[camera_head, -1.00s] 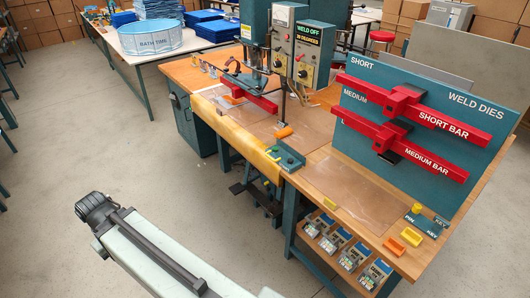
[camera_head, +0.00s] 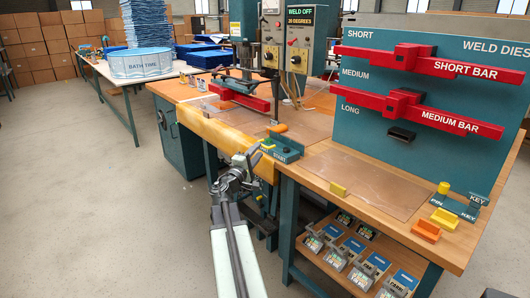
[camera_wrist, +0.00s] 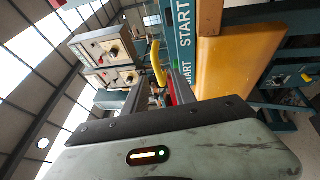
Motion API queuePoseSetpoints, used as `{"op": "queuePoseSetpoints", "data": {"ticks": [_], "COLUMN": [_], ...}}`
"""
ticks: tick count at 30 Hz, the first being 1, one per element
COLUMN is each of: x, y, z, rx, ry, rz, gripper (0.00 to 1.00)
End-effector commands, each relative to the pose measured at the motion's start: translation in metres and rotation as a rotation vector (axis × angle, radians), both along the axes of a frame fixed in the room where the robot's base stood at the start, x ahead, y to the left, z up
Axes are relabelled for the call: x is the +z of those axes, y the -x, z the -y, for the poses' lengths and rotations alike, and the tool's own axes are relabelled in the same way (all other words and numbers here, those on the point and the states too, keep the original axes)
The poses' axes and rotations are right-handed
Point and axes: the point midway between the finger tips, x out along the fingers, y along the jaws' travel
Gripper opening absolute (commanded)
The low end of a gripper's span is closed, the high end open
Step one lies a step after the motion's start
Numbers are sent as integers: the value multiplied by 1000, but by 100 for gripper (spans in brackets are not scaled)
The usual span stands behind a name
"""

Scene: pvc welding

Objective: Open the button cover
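The teal START box (camera_head: 287,155) stands at the front edge of the workbench. My gripper (camera_head: 256,152) is just left of this yellow piece, in front of the bench edge. In the wrist view, START lettering shows on the teal panel (camera_wrist: 183,40), and a curved yellow piece (camera_wrist: 157,62) shows just beyond the finger gap. My gripper (camera_wrist: 160,84) looks open, with its fingers apart. I cannot tell whether a finger touches the cover. The button itself is not clearly visible.
A yellow-orange padded edge (camera_head: 222,133) runs along the bench front beside my gripper. The welder's control boxes (camera_head: 300,45) stand behind. The weld dies board (camera_head: 420,105) rises at right. Open floor (camera_head: 90,210) lies to the left.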

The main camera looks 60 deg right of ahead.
Motion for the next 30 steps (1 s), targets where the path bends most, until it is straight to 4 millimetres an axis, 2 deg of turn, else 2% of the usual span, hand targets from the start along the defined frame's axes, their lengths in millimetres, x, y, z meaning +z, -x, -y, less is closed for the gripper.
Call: {"op": "queuePoseSetpoints", "data": {"ticks": [5,15,18,24,25,28,30], "x": [4,14,14,14,14,14,14], "y": [-2,-8,-8,-7,-7,-7,-8], "z": [11,69,75,75,75,75,74], "rx": [-1,-1,0,1,1,1,1], "ry": [-1,-2,-2,-2,-2,-2,-2], "rz": [2,3,3,4,4,3,3], "gripper": [32,32,32,32,27,0,0]}}
